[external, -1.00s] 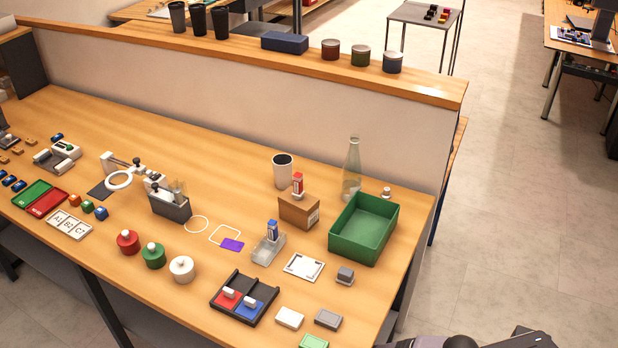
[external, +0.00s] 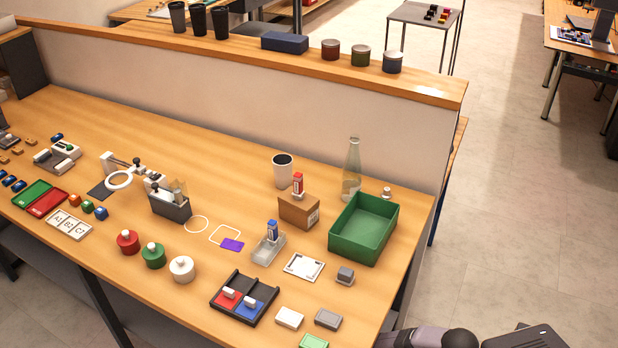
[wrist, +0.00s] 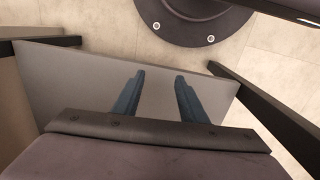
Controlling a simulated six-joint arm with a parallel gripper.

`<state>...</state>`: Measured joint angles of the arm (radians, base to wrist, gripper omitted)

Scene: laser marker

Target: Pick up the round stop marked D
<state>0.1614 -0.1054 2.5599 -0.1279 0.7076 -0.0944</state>
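I cannot make out a letter D on any piece, so I cannot tell which is the round stop marked D. Round knobbed pieces in red (external: 128,243), green (external: 153,257) and white (external: 181,270) stand along the table's front edge. A small pale round-topped piece (external: 386,194) is partly hidden behind the green bin. My gripper (wrist: 160,76) is open and empty in the wrist view, its two blue-grey fingers apart over a grey panel and the floor, away from the tabletop pieces. Its fingers do not show in the external view; only my arm does, at bottom right.
A black divided tray (external: 232,311) holds red and blue blocks. The strip before the back partition is clear.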

